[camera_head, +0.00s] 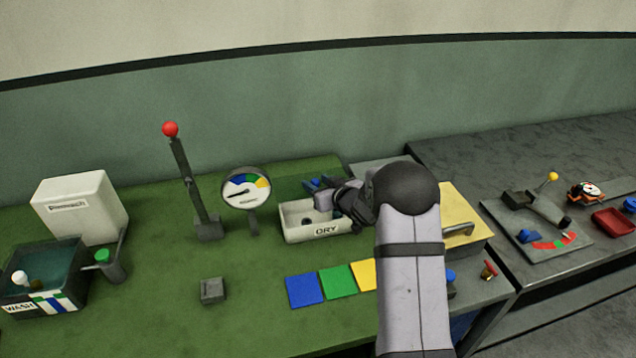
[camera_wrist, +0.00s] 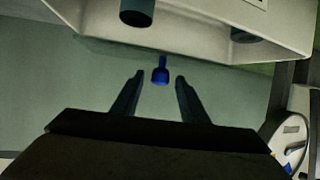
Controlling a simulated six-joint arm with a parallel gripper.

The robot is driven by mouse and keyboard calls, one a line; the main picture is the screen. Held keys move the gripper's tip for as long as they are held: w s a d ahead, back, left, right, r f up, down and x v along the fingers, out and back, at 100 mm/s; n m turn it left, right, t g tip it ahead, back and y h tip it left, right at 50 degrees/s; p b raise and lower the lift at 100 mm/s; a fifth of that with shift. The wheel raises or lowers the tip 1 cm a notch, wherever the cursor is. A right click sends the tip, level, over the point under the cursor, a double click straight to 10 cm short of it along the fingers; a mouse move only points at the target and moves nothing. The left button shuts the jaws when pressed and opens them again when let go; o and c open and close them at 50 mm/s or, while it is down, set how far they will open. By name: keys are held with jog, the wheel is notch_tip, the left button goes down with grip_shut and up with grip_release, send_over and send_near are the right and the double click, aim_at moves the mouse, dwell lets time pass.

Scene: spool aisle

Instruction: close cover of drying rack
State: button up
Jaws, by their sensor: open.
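The drying rack is a white tray marked DRY (camera_head: 292,233) on the green bench top, with a dark round spot visible inside. A faint see-through panel, apparently its cover, seems to stand raised behind it; its edges are hard to tell. A small blue knob (camera_wrist: 160,72) shows in the wrist view, with the pale tray (camera_wrist: 205,35) beyond it at the top. My gripper (camera_wrist: 156,82) is open, with a finger on each side of the knob and visible gaps. In the head view my gripper (camera_head: 322,195) is at the tray's back right, partly hiding it.
A dial gauge (camera_head: 246,190) and a red-topped lever (camera_head: 187,175) stand left of the tray. Blue (camera_head: 304,290) and green squares lie in front. A yellow panel with a handle (camera_head: 458,230) is right of my arm. A wash basin (camera_head: 45,275) is far left.

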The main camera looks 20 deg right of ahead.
grip_shut()
jog(key=s, duration=1)
jog(key=shift+s+b, duration=0.25)
jog(key=shift+b, duration=0.15)
jog(key=shift+s+f, duration=0.1)
jog(key=shift+f, duration=0.05)
jog(key=shift+c, duration=1.3)
grip_release()
jog(key=shift+o, duration=1.3)
jog(key=shift+s, duration=0.15)
